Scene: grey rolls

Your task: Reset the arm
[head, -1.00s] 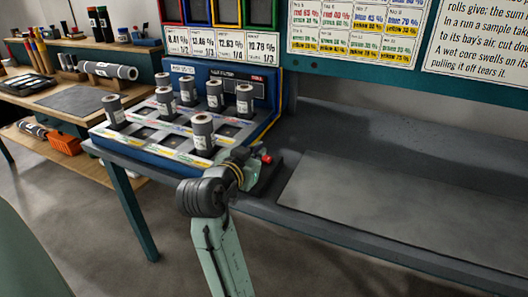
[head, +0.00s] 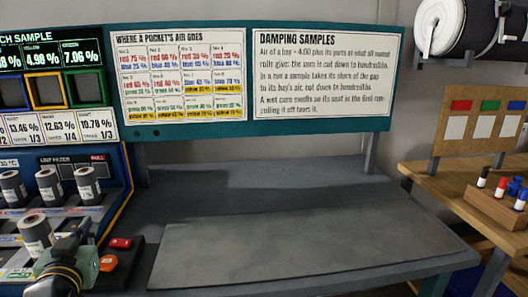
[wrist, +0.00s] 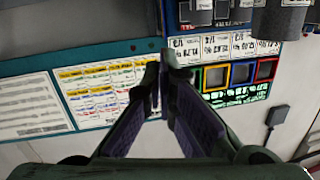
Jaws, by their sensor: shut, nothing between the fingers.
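My gripper (head: 84,238) is at the lower left of the head view, beside the control box and in front of the rack of grey rolls. In the wrist view, its two dark fingers (wrist: 162,68) come together at the tips with nothing between them. It holds no roll. The wrist view shows the wall boards and panel upside down beyond the fingers. Most of my arm is cut off by the lower edge of the head view.
Several grey rolls (head: 48,185) stand in the blue rack at left. A red button (head: 120,243) and an orange button (head: 107,263) sit close right of my gripper. A bare grey mat (head: 300,245) leaves free room. A wooden bench (head: 440,185) stands at right.

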